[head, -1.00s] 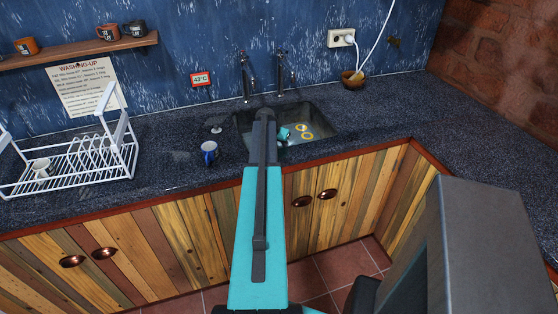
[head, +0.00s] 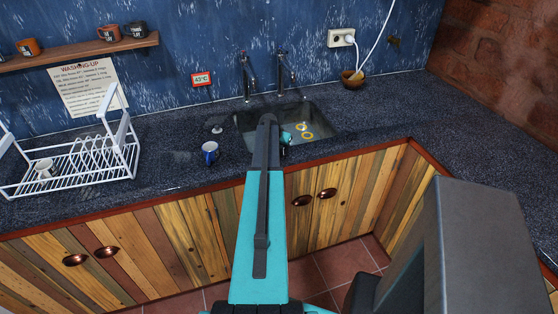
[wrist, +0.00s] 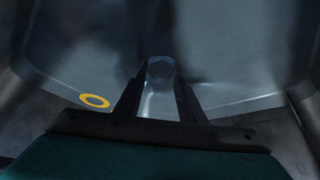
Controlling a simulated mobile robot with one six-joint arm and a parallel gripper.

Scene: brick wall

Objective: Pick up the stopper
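A small pale round piece (head: 217,129) that looks like the stopper lies on the counter left of the sink in the head view. My gripper (head: 288,138) is inside the sink, partly hidden behind my arm, to the right of that piece. In the wrist view my gripper (wrist: 160,78) has its two dark fingers apart. A round grey shape (wrist: 160,68) shows between the fingertips; I cannot tell whether it is the drain or a loose part.
The sink (head: 325,125) holds flat yellow rings (head: 307,135); one ring also shows in the wrist view (wrist: 94,101). Taps (head: 247,75) stand behind it. A blue mug (head: 209,152) is left of the sink, and a white dish rack (head: 75,170) stands farther left. The right counter is clear.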

